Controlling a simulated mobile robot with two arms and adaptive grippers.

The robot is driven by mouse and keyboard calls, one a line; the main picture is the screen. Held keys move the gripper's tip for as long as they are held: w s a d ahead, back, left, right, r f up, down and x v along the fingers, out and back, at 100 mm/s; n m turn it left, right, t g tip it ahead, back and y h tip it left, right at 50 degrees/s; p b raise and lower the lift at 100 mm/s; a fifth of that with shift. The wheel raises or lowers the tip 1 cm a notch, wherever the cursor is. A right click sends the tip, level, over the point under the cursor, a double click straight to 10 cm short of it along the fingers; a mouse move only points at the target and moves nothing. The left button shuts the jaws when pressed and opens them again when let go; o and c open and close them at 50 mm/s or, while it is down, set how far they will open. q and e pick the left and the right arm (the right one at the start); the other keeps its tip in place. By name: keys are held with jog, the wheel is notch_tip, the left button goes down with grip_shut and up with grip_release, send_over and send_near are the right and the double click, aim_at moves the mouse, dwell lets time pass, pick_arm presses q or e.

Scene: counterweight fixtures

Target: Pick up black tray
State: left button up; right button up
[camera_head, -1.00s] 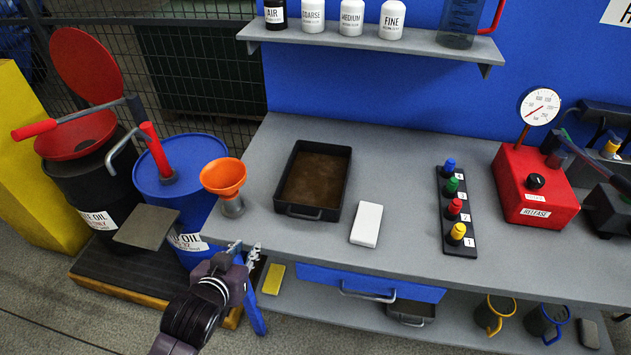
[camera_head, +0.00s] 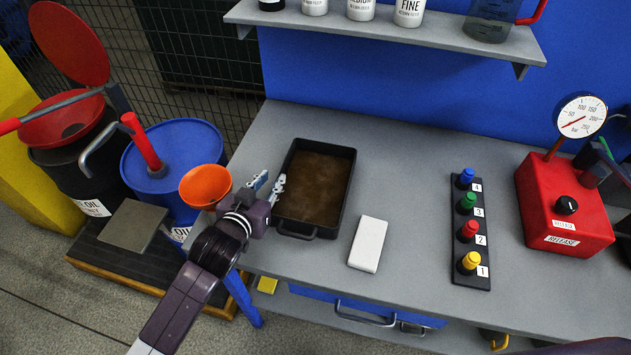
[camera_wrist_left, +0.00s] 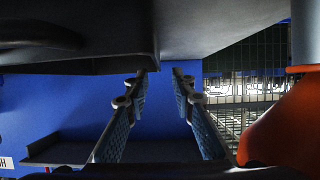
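The black tray (camera_head: 347,196) is rectangular, holds brown contents and sits on the grey bench left of a white block, with a handle on its near side. My left gripper (camera_head: 268,184) is at the tray's left side, near its front left corner. Its two fingers are apart with nothing visibly held. In the left wrist view the open fingers of my left gripper (camera_wrist_left: 161,77) show close to the dark tray wall (camera_wrist_left: 120,62); I cannot tell whether they touch it. My right gripper is not in view.
An orange funnel (camera_head: 205,186) stands close left of my left gripper, and it also shows in the left wrist view (camera_wrist_left: 285,130). The white block (camera_head: 368,244) lies right of the tray. A strip of coloured knobs (camera_head: 470,230) and a red gauge box (camera_head: 562,212) stand further right.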

aim_at(279, 174)
pick_arm(q)
jog(key=shift+w, duration=0.2)
jog(key=shift+w+d+f, duration=0.1)
jog(key=shift+w+d, duration=0.05)
jog(key=shift+w, duration=0.1)
jog(key=p+x, duration=0.1)
jog(key=x, duration=0.2)
jog(key=shift+w+d+f, duration=0.1)
jog(key=shift+d+f, duration=0.05)
jog(key=shift+f, duration=0.15)
jog(key=shift+w+d+f, duration=0.15)
jog(key=shift+w+f, duration=0.15)
jog(key=shift+w, duration=0.25)
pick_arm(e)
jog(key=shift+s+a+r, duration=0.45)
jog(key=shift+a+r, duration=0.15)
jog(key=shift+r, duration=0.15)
pick_arm(q)
jog(key=shift+c, duration=0.9)
grip_shut()
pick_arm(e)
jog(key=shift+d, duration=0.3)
